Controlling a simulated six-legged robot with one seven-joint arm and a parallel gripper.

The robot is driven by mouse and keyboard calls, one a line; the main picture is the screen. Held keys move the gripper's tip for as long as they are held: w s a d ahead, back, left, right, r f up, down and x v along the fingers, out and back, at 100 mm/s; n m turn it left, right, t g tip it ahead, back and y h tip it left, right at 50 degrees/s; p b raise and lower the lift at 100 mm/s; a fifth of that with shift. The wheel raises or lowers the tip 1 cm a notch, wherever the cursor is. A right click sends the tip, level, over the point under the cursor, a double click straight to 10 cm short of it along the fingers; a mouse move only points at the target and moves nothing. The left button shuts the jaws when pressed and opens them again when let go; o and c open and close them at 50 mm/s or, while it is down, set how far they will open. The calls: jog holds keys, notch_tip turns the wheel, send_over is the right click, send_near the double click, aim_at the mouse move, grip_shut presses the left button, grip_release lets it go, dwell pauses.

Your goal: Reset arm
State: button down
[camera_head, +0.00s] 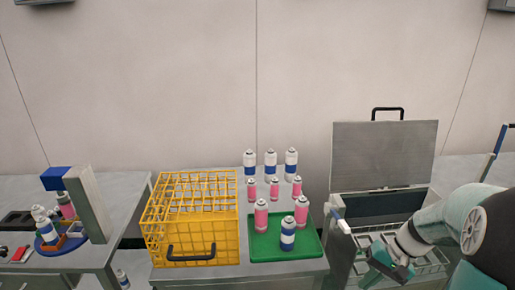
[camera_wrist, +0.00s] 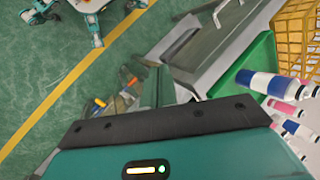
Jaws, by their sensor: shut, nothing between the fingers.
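My arm reaches in from the right in the head view. My gripper (camera_head: 388,265) hangs over the front part of the open grey box (camera_head: 340,262), apart from the cans. It is shut and holds nothing. In the wrist view, the teal and dark housing of my own arm fills the lower part, and the fingertips are hard to make out.
A green tray (camera_head: 262,252) holds pink and blue-white cans, with more cans behind it. A yellow wire crate (camera_head: 195,235) stands left of it. A crimping station (camera_head: 85,205) is at far left. The box's raised lid (camera_head: 384,155) stands behind my gripper. Green floor (camera_wrist: 40,60) is open.

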jog(key=s+a+r+n+t+h, duration=0.2)
jog(key=s+a+r+t+h, duration=0.1)
jog(key=s+a+r, duration=0.2)
jog(key=s+a+r+n+t+h, duration=0.2)
jog(key=s+a+r, duration=0.4)
jog(key=a+r, duration=0.3)
notch_tip(320, 180, up, 3)
jog(key=shift+a+t+h, duration=0.4)
